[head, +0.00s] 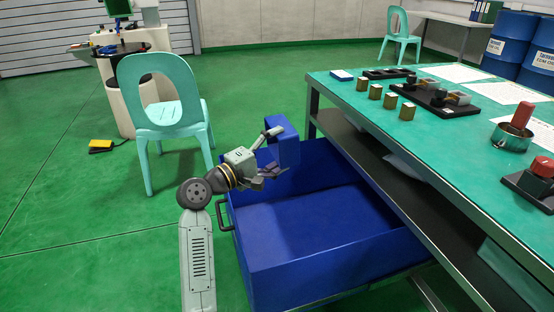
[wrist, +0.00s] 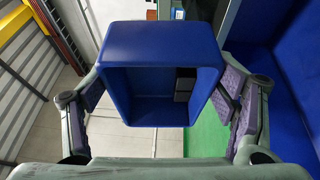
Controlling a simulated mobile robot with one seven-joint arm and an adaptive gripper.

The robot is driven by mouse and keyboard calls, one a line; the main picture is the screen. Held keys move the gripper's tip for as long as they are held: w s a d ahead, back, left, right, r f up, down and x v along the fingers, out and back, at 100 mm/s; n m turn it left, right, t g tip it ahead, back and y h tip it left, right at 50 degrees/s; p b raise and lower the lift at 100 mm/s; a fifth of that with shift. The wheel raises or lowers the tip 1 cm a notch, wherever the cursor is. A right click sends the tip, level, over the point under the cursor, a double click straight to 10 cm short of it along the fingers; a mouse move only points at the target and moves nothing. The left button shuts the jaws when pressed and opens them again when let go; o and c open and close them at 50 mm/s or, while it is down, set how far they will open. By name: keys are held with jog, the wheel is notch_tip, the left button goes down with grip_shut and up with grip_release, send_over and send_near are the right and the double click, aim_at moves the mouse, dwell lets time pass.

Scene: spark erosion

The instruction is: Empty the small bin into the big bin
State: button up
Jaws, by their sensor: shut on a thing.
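The small blue bin (head: 285,148) is held by my gripper (head: 268,155) above the far left part of the big bin. It is tipped on its side. In the wrist view the small bin (wrist: 160,38) sits between the two fingers of my gripper (wrist: 163,92), one at each side. The big blue bin (head: 318,215) is open at the top, beside and partly under the bench. Its visible floor looks bare; its near inside is hidden by the front wall.
A green-topped bench (head: 455,120) with several blocks, black holders and a metal pot (head: 510,138) stands to the right. Its lower shelf (head: 405,180) borders the big bin. A pale green chair (head: 165,110) stands behind left.

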jog(key=shift+d+f+n+t+h+b, duration=0.15)
jog(key=shift+f+n+t+h+b, duration=0.75)
jog(key=shift+b, duration=2.95)
jog(key=shift+r+t+b, duration=0.2)
jog(key=shift+t+b, duration=0.1)
jog(key=shift+b, duration=0.05)
jog(key=shift+r+t+h+b, duration=0.15)
jog(key=shift+t+h+b, duration=0.15)
jog(key=shift+b, duration=0.15)
jog(key=shift+r+p, duration=0.15)
jog(key=shift+p, duration=0.15)
jog(key=shift+r+g+p, duration=0.3)
jog(key=shift+g+p, duration=0.1)
jog(key=shift+p, duration=0.5)
jog(key=y+p, duration=0.1)
jog(key=p, duration=0.1)
jog(key=shift+r+m+g+p, duration=0.25)
jog(key=shift+m+g+p, duration=0.05)
jog(key=g+y+p, duration=0.1)
jog(key=p, duration=0.2)
jog(key=m+g+p, duration=0.1)
jog(key=p, duration=0.3)
jog(key=shift+r+y, duration=0.25)
jog(key=shift+y, duration=0.15)
jog(key=shift+f+p, duration=0.1)
jog(key=shift+p, duration=0.3)
